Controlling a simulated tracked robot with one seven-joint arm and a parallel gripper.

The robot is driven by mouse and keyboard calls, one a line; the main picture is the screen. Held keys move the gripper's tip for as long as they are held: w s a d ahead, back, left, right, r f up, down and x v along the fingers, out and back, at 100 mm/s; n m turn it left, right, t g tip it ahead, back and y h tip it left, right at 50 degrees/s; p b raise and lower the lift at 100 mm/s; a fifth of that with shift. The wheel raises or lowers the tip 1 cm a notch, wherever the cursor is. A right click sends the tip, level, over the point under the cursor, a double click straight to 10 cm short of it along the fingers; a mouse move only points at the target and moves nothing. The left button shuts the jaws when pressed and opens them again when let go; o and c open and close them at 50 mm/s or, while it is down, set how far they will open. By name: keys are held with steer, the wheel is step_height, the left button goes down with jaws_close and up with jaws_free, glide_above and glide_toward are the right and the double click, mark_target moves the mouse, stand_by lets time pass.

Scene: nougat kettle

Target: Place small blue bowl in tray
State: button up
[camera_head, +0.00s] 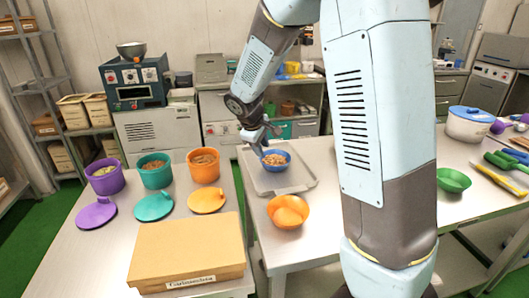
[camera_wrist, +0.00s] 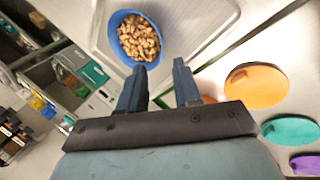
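The small blue bowl (camera_head: 276,160) holds brown nuts and rests on the grey tray (camera_head: 294,184), toward its far part. In the wrist view the blue bowl (camera_wrist: 121,52) sits on the tray (camera_wrist: 190,48), just beyond my fingertips. My gripper (camera_head: 262,148) is at the bowl's far left side in the head view. In the wrist view my gripper (camera_wrist: 160,75) has its two fingers apart, with nothing seen between them. The fingers look clear of the bowl's rim, though the exact gap is hard to tell.
An orange bowl (camera_head: 288,211) stands at the tray's near edge. Purple (camera_head: 105,180), teal (camera_head: 155,174) and orange (camera_head: 204,168) canisters stand on the left table with lids before them. A cardboard box (camera_head: 187,252) lies nearer. A green bowl (camera_head: 453,180) is on the right.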

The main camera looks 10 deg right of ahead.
steer(key=s+d+r+m+y, duration=0.1)
steer(key=s+d+r+m, duration=0.2)
steer(key=s+r, duration=0.35)
steer(key=s+d+r+m+y, duration=0.1)
steer(key=s+d+r+m, duration=0.1)
steer(key=s+d+r, duration=0.35)
steer(key=s+r+m+t, duration=0.1)
steer(key=s+r+m, duration=0.1)
steer(key=s, duration=0.7)
steer(key=s+a+r+m+y, duration=0.1)
steer(key=s+r+m, duration=0.1)
steer(key=s, duration=0.7)
steer(key=shift+s+r+m+t, duration=0.3)
steer(key=shift+s+t, duration=0.1)
